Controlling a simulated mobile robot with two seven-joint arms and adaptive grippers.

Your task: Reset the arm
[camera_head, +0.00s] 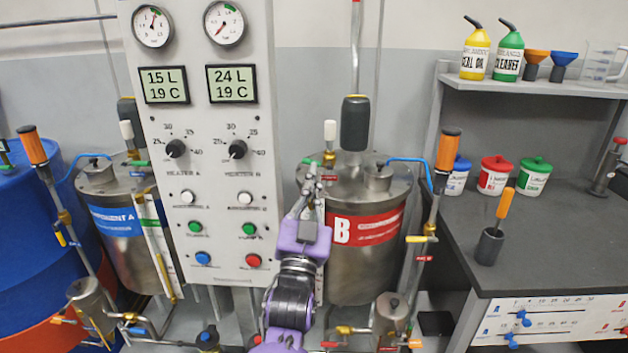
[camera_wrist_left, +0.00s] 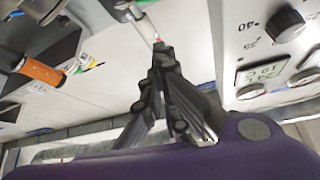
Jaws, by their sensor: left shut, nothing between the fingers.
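My left arm, purple and black, rises from the bottom centre in the head view. My left gripper (camera_head: 313,171) is shut and empty, in front of the upper left of the steel tank marked B (camera_head: 366,270). Its closed fingers also show in the left wrist view (camera_wrist_left: 160,50), pointing upward in the picture. Whether the fingertips touch the tank or its fittings, I cannot tell. My right gripper is not in either view.
A control panel (camera_head: 213,104) with gauges, dials and buttons stands close left of the gripper. Tank A (camera_head: 125,230) and a blue drum (camera_head: 35,235) are further left. A dark bench (camera_head: 545,250) with jars and bottles is at right.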

